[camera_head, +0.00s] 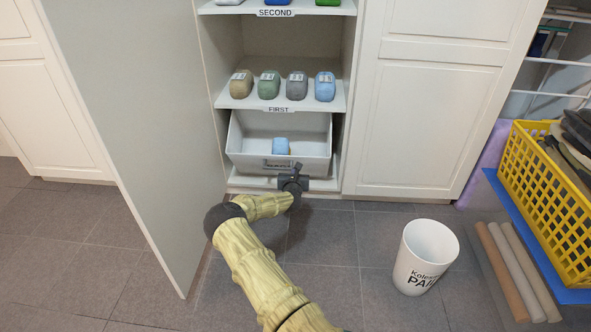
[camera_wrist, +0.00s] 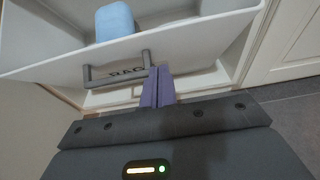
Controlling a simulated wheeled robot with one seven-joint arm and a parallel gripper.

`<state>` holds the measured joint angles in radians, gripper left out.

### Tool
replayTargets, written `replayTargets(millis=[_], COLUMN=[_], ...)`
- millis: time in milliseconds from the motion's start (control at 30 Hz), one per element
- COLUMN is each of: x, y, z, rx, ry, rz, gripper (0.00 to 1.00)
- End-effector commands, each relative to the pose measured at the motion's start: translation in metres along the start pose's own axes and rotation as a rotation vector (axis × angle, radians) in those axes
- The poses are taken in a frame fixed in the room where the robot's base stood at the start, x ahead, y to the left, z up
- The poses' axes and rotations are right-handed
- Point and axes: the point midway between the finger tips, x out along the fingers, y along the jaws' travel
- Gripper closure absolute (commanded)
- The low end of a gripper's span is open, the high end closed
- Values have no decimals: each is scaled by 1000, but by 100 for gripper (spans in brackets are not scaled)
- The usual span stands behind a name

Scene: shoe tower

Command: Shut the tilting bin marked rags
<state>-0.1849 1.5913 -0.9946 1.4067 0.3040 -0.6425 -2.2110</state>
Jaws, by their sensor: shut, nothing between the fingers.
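The white tilting bin (camera_head: 308,127) sits at the bottom of the tall cabinet and is tilted out, its top open. A light blue bundle (camera_head: 281,147) lies inside it; it also shows in the wrist view (camera_wrist: 115,21). The bin's front (camera_wrist: 190,40) carries a dark handle (camera_wrist: 88,77) over a label that reads "RAG", the rest hidden behind my fingers. My gripper (camera_wrist: 157,72) is shut and empty, its purple fingertips at the right end of the handle. I cannot tell whether they touch it. In the head view my gripper (camera_head: 290,168) is low before the bin front.
The open cabinet door (camera_head: 130,110) stands left of my arm. Rolled bundles stand on the shelf marked FIRST (camera_head: 300,106) above the bin. A white pail (camera_head: 424,257), a yellow crate (camera_head: 550,200) and rolls (camera_head: 510,270) are at right. Floor before the bin is clear.

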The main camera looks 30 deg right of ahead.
Motion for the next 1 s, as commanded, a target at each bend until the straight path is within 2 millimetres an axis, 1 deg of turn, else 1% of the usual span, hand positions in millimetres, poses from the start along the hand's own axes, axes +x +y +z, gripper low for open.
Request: replayTargets(millis=[33,100,233,367,667,900,1000], x=[7,14,21,23,22,24,24], y=[0,0,0,0,1,6,13], z=[7,14,23,26,27,31,35], rx=[8,7,5,3,2,-1,-2], ry=[-8,-6,-4,-4,-3,13,26], rz=[1,0,0,0,1,7,16], gripper=[100,100,100,100,100,100,100])
